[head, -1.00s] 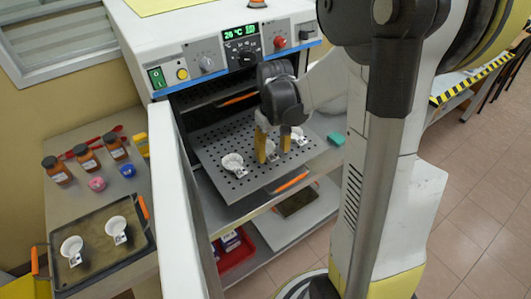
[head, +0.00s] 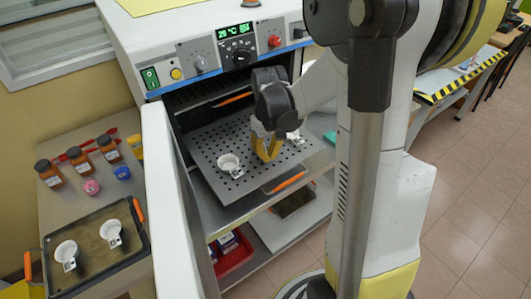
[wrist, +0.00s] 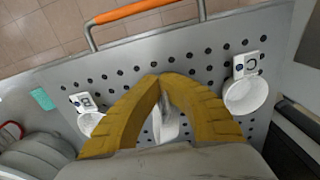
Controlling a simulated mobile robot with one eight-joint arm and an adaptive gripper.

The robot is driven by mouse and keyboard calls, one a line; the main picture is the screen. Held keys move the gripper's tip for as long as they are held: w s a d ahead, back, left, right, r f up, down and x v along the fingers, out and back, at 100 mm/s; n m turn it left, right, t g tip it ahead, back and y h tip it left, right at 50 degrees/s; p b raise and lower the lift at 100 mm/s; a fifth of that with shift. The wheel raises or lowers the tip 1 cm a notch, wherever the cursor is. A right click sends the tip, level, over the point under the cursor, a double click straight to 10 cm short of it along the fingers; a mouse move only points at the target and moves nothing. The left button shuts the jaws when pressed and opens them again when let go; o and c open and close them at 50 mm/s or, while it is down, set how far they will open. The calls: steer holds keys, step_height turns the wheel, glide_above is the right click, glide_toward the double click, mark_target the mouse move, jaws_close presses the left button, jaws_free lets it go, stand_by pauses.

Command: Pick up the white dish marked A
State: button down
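My gripper (head: 266,148) is over the perforated shelf (head: 210,150) of the open oven. Its yellow fingers have come together, tips nearly meeting in the wrist view (wrist: 161,80). A white dish (wrist: 167,122) shows in the narrow gap between them, mostly hidden, and the fingers appear closed on it. Its letter is covered. Another white dish (head: 229,163) with a small tag stands left of my gripper in the head view, and a third (head: 296,137) stands right. Both flank my fingers in the wrist view.
The oven door (head: 172,200) stands open at the left. A dark tray (head: 90,268) with two more white dishes lies on the side table, near brown bottles (head: 80,160). An orange shelf handle (head: 288,182) is at the front. A teal block (wrist: 41,98) lies by the shelf's side.

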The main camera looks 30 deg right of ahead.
steer(key=shift+r+p, duration=0.3)
steer(key=shift+r, duration=0.3)
step_height(320, 180, up, 3)
steer(key=shift+p, duration=0.75)
steer(key=s+d+r+p, duration=0.3)
steer(key=s+d+r, duration=0.3)
steer(key=s+d, duration=0.2)
steer(key=shift+d+r, duration=0.15)
steer(key=shift+r, duration=0.25)
steer(key=c, duration=2.1)
jaws_free()
steer(key=shift+s, duration=0.1)
steer(key=shift+c, duration=0.2)
steer(key=o, duration=1.7)
